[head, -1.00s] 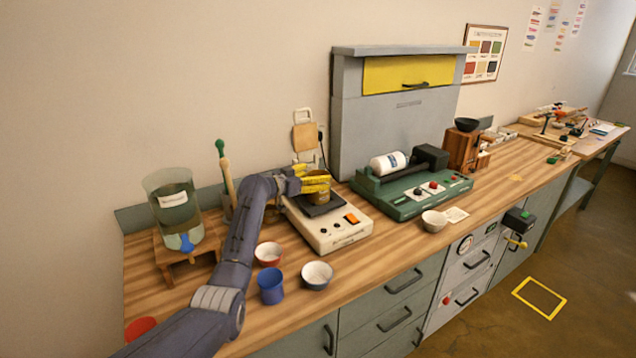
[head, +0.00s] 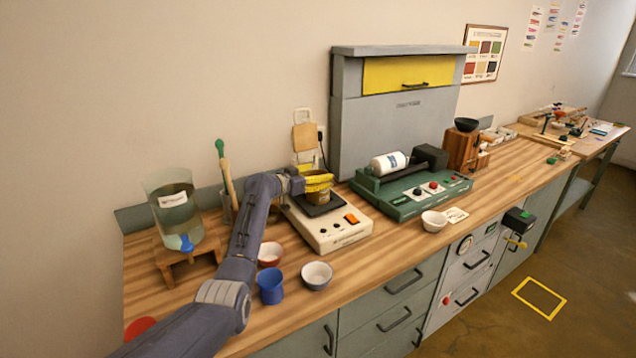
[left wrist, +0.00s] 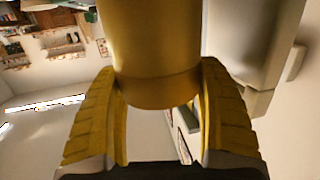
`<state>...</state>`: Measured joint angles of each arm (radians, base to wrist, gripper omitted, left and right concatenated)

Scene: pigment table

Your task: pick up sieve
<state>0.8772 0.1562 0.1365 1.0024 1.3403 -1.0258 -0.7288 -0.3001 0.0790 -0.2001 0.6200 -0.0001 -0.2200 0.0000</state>
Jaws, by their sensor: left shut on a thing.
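The sieve (head: 318,197) appears as a brass-coloured round cylinder at the dark top plate of the white bench device. My left gripper (head: 320,182), with yellow fingers, is shut on it from the left. In the left wrist view, the smooth brass wall of the sieve (left wrist: 157,55) sits between the two curved ribbed fingers of the gripper (left wrist: 160,110). The fingers hide part of the sieve in the head view. I cannot tell whether its base still touches the plate. My right gripper is not in view.
The white device (head: 335,232) stands beside a green roller machine (head: 410,200). A blue cup (head: 270,287), a white bowl (head: 317,275) and a red-and-white bowl (head: 270,254) stand near my left arm. A glass jar on a wooden stand (head: 185,262) is at left.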

